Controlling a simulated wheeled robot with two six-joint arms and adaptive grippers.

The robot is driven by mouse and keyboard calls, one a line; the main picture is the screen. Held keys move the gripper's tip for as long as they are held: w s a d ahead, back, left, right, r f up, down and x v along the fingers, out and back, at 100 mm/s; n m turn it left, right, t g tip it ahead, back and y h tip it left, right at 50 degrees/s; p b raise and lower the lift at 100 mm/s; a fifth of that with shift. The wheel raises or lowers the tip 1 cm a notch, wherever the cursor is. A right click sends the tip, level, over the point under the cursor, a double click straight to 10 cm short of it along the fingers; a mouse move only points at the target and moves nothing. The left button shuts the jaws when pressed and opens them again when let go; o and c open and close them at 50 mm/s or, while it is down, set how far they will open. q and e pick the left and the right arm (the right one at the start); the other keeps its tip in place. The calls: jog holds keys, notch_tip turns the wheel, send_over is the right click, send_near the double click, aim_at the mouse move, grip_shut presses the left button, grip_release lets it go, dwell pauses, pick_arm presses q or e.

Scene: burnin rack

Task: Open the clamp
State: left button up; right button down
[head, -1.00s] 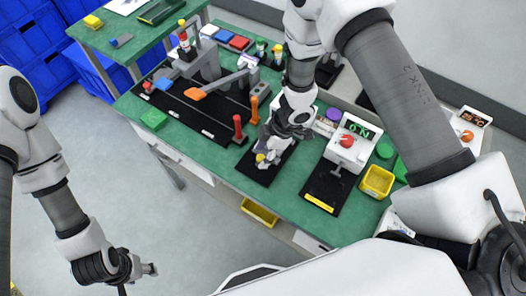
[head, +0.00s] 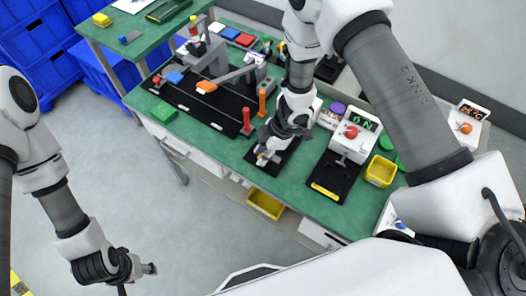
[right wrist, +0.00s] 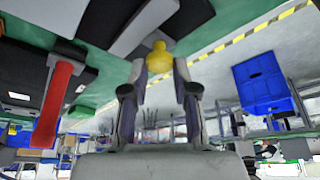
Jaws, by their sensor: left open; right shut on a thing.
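The clamp stands on a black base plate (head: 272,169) near the front edge of the green bench in the head view. My right gripper (head: 266,150) is over it and hides most of it. In the right wrist view the clamp's yellow knob (right wrist: 158,58) sits between the fingertips of my right gripper (right wrist: 160,78), which is shut on the clamp handle. How far the clamp arm is raised cannot be told. My left gripper (head: 149,269) is open and empty, over the floor at the lower left, away from the bench.
A red post (head: 246,121) and an orange post (head: 262,102) stand left of the clamp; the red one also shows in the wrist view (right wrist: 53,105). A station with a red button (head: 351,132) and a yellow bin (head: 380,171) stand right. A green block (head: 164,110) lies left.

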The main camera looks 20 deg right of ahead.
jog(key=shift+s+d+f, duration=0.2)
jog(key=shift+s+f, duration=0.1)
jog(key=shift+f, duration=0.05)
jog(key=c, duration=0.9)
grip_release()
jog(key=shift+a+r, duration=0.1)
jog(key=shift+r, duration=0.05)
jog(key=v, duration=1.2)
